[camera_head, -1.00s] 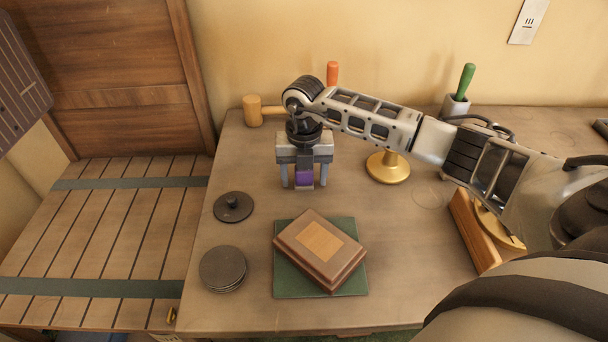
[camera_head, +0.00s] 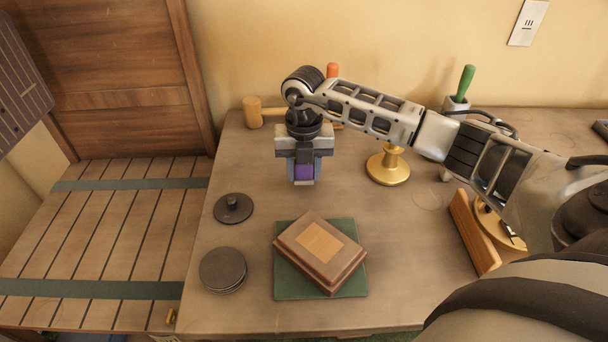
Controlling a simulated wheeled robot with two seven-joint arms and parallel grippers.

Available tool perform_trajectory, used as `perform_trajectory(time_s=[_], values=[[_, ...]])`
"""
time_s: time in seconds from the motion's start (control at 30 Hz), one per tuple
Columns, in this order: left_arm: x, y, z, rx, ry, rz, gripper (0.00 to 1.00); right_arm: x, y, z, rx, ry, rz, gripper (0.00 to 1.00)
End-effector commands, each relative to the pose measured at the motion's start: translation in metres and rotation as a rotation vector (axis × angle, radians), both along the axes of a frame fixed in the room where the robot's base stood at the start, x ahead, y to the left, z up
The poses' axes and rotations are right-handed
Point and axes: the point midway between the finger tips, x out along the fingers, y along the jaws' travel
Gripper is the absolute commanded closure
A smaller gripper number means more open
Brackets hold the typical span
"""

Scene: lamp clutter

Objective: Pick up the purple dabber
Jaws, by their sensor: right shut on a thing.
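The purple dabber (camera_head: 304,172) is at the back left of the table, mostly hidden by my right gripper. Its purple front and a pale lower edge show between the fingers. My right gripper (camera_head: 304,174) points down over it, with a finger at each side, shut on the dabber. I cannot tell whether the dabber touches the table. My left gripper is not in view.
A wooden mallet (camera_head: 254,112) lies behind the gripper, and a brass stand (camera_head: 388,168) is to its right. In front are a lidded dark disc (camera_head: 233,208), stacked dark discs (camera_head: 222,269) and a wooden box (camera_head: 320,252) on a green mat (camera_head: 353,286). The table's front middle-right is clear.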

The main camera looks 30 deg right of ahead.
Motion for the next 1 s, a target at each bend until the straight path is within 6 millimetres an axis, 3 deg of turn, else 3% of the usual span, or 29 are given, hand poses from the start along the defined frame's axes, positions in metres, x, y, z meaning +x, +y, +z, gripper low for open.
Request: perform_trajectory(time_s=[0.07,0.33,0.6,0.8,1.0], values=[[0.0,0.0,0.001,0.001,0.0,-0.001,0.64,-0.001,0.002,0.015,-0.001,-0.005,0.004,0.84],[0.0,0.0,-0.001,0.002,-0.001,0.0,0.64,-0.035,0.047,0.074,0.0,-0.004,0.008,0.84],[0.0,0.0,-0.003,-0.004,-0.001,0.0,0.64,-0.071,0.093,0.098,0.001,-0.003,0.005,0.84],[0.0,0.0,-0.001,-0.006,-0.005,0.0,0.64,-0.083,0.109,0.107,-0.001,-0.001,0.001,0.84],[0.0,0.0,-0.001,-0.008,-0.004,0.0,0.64,-0.085,0.112,0.109,-0.001,0.0,0.0,0.84]])
